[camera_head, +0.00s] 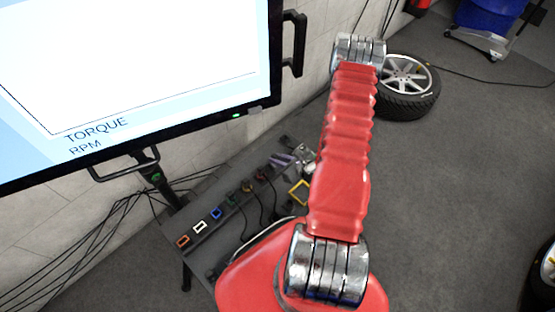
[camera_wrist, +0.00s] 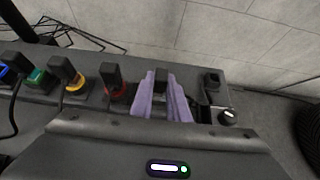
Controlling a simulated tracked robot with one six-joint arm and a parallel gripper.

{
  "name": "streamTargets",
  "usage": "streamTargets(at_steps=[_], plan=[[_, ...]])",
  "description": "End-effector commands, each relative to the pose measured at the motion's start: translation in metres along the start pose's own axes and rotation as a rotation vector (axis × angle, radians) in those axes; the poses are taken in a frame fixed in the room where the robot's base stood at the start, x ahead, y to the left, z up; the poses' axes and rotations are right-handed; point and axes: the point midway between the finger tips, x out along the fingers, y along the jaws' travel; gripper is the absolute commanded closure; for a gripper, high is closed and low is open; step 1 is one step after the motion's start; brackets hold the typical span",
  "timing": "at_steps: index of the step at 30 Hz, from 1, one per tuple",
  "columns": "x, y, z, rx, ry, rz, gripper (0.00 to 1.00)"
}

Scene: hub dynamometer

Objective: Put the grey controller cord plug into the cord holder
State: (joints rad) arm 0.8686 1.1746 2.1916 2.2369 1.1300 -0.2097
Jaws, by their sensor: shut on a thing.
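My gripper (camera_wrist: 161,82) has two purple fingers, one on each side of a dark block that looks like the grey plug (camera_wrist: 161,75). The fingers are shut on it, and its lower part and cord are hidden. The gripper also shows in the head view (camera_head: 283,160), small, at the far end of the row of sockets. The dark bar (camera_wrist: 135,78) with coloured sockets appears to be the cord holder. Its red socket (camera_wrist: 117,91) is just left of the fingers, with a black plug in it. I cannot tell whether the held plug touches the bar.
Black plugs stand in the yellow (camera_wrist: 76,86) and green (camera_wrist: 38,77) sockets. A dark block (camera_wrist: 212,80) and a round knob (camera_wrist: 228,117) are right of the fingers. The wall is close behind. A large screen (camera_head: 130,70) overhangs the left; a wheel (camera_head: 408,85) lies beyond.

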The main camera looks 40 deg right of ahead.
Motion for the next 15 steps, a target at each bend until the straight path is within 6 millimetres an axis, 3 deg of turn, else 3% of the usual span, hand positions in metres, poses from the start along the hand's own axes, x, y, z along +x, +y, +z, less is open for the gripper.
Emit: streamTargets(at_steps=[15], plan=[[-0.007, 0.001, 0.011, -0.001, 0.0, 0.001, 1.0]])
